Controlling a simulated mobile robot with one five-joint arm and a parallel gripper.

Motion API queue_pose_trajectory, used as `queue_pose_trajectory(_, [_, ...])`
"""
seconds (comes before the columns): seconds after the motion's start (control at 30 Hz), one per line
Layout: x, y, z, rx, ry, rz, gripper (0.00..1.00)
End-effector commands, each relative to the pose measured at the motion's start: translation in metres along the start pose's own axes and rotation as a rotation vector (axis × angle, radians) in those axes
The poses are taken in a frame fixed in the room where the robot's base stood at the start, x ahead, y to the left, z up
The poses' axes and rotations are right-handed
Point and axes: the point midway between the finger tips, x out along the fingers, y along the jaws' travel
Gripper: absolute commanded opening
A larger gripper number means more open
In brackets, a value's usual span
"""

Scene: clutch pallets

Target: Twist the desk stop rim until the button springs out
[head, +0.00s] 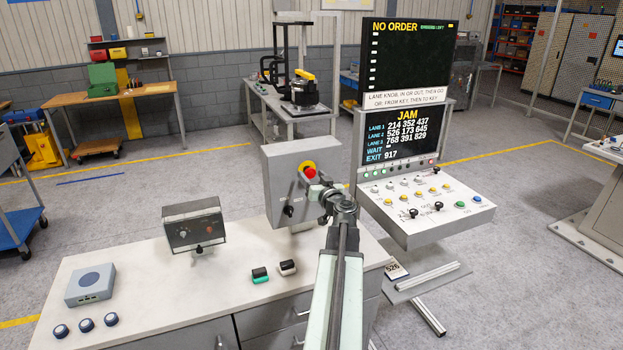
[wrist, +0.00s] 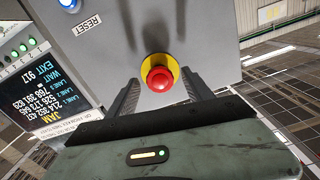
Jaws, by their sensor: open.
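The desk stop is a red round button (head: 310,172) with a yellow ring behind it, on the front of a grey box (head: 283,165) on the white desk. In the wrist view the red button (wrist: 160,84) sits on its yellow ring (wrist: 151,61), near the middle. My gripper (head: 312,184) is in front of the box, close to the button. In the wrist view my gripper (wrist: 160,78) is open, with one dark finger on each side of the button and a gap to it on both sides. How deep the fingertips reach is hard to tell.
The box carries a RESET label (wrist: 88,25) and a blue light (wrist: 68,3). A black key or knob (head: 288,210) sits on its lower front. A small grey panel (head: 193,228) stands to the left. A control console (head: 425,212) with screens stands to the right.

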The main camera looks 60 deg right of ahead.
Motion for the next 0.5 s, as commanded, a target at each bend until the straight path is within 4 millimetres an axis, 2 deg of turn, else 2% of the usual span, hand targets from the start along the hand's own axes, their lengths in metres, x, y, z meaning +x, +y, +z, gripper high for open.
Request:
queue_pose_trajectory(0.2, [0.0021, -0.0003, 0.0001, 0.0, 0.0, 0.0, 0.59])
queue_pose_trajectory(0.23, [0.0021, -0.0002, 0.0001, 0.0, 0.0, 0.0, 0.57])
queue_pose_trajectory(0.43, [0.0019, -0.0001, 0.0001, 0.0, 0.0, 0.0, 0.01])
queue_pose_trajectory(0.5, [-0.0042, -0.0071, 0.0012, 0.0, 0.0, -0.002, 0.0])
